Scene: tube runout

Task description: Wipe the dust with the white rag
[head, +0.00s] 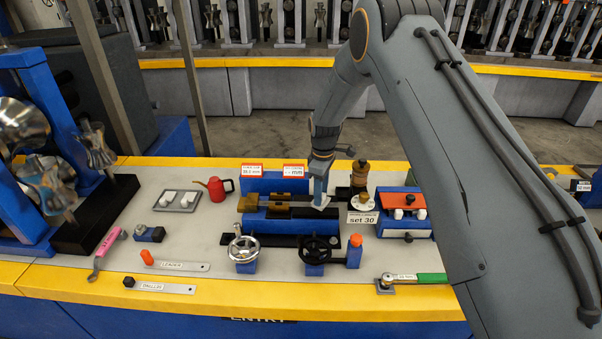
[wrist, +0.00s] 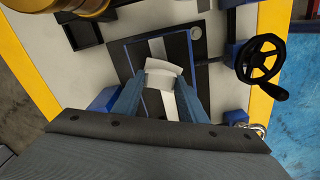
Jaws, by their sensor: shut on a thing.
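My gripper (head: 319,199) is over the blue and black slide fixture (head: 283,212) in the middle of the bench. Its blue fingers are shut on the white rag (wrist: 164,72). In the wrist view the rag shows between and just past the fingertips, above a dark plate (wrist: 140,52) with a pale stripe. In the head view only a small white bit of the rag shows at the tips. I cannot tell whether the rag touches the surface below it. I cannot make out any dust in either view.
A chrome handwheel (head: 242,249) and a black handwheel (head: 315,250) stand at the front of the fixture. A brown-topped post (head: 360,173) and a "set 30" sign (head: 362,218) are close on the right.

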